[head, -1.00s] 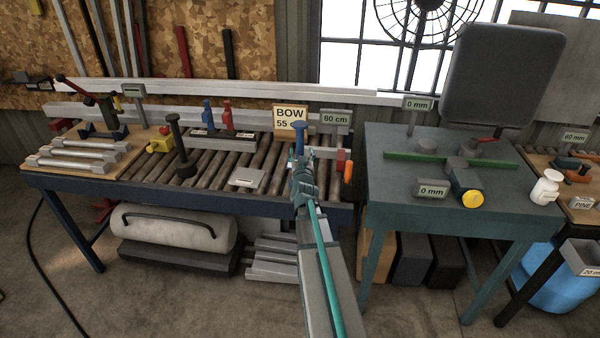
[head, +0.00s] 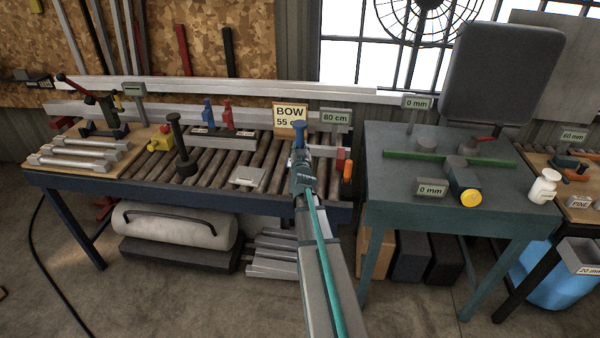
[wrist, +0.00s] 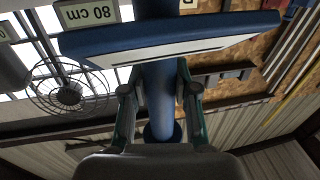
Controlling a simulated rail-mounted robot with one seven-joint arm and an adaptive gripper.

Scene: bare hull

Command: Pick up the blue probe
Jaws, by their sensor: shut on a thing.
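The blue probe (head: 299,132) stands up at the front right of the roller bench, just above my gripper in the head view. In the wrist view its blue round shaft (wrist: 160,92) runs between my two fingers, with a wider round end (wrist: 163,134). My gripper (head: 300,165) is at the bench's front edge and shut on the probe; in the wrist view its fingers (wrist: 160,95) lie on both sides of the shaft. My arm hides the probe's lower part in the head view, so I cannot tell whether it touches the bench.
The roller bench (head: 130,186) has a blue frame. Close by are the BOW sign (head: 290,117), the 80 cm sign (head: 335,118) and an orange-handled item (head: 347,171). A grey-green table (head: 390,190) stands to the right. Red and blue clamps (head: 218,115) stand further left.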

